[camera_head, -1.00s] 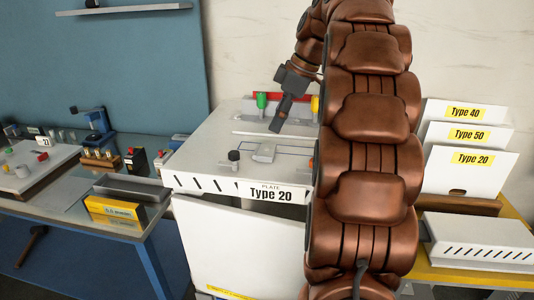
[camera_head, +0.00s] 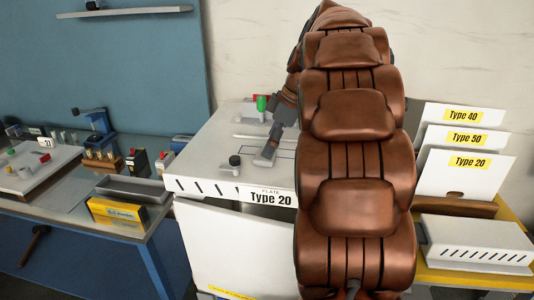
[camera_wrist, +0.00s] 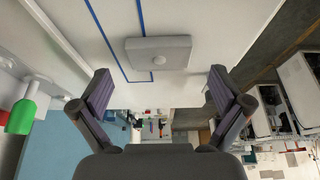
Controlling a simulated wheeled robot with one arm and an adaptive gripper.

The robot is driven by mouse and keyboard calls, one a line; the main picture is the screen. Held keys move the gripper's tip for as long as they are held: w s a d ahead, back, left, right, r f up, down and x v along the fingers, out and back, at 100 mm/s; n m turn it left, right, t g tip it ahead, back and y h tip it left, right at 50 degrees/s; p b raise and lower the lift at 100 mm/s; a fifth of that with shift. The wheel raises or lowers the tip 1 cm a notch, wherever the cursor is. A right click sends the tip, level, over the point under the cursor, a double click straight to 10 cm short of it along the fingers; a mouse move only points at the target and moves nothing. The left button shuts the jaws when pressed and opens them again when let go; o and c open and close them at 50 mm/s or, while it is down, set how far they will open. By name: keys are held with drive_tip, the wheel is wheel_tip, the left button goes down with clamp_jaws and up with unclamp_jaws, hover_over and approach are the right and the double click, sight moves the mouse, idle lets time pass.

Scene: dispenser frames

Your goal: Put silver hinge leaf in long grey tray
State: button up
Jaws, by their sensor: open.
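The silver hinge leaf (camera_wrist: 159,52) is a flat grey rectangular plate with a small round mark. It lies on the white panel by a blue line, ahead of my fingertips in the wrist view. My gripper (camera_wrist: 161,88) is open and empty, with the leaf beyond the gap between its fingers.
The white Type 20 panel (camera_head: 205,160) carries a black knob (camera_head: 234,161) and a green knob (camera_head: 262,103). The green knob (camera_wrist: 22,115) is left of my fingers in the wrist view. The yellow box (camera_head: 117,211) stands before the tray. Type-labelled plates (camera_head: 462,180) stand at right.

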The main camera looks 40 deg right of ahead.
drive_tip(key=shift+x, duration=1.05)
drive_tip(key=shift+c, duration=0.2)
drive_tip(key=c, duration=1.3)
drive_tip(key=shift+c, duration=0.2)
wheel_tip(320, 180, up, 10)
drive_tip(key=b, duration=0.1)
